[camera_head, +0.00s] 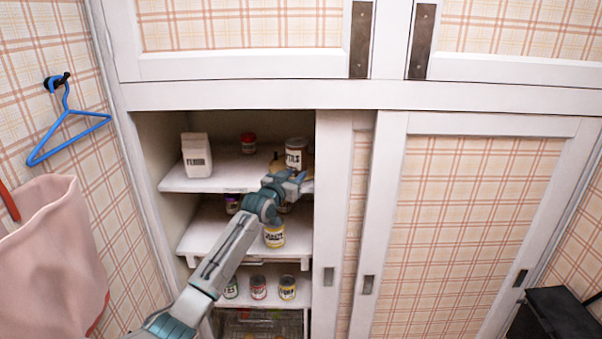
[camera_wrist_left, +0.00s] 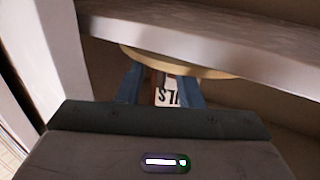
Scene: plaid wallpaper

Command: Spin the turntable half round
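In the left wrist view, which shows the shelf upside down, the turntable (camera_wrist_left: 212,71) is a round tan disc against the white shelf edge. A jar with a white lettered label (camera_wrist_left: 167,97) shows between my fingers. In the head view, a white labelled jar (camera_head: 296,152) stands on the upper shelf just beyond my left gripper (camera_head: 293,179). That gripper reaches in at the upper shelf's front edge, its blue fingers (camera_wrist_left: 161,90) spread apart. I cannot tell if they touch the jar or disc. My arm hides most of the turntable in the head view. My right gripper is out of view.
The upper shelf (camera_head: 222,183) also holds a flour carton (camera_head: 196,155) and a red-lidded jar (camera_head: 248,143). Lower shelves hold several jars. The sliding door (camera_head: 358,220) edge lies close on the right. A blue hanger (camera_head: 66,122) and pink bag (camera_head: 50,250) hang left.

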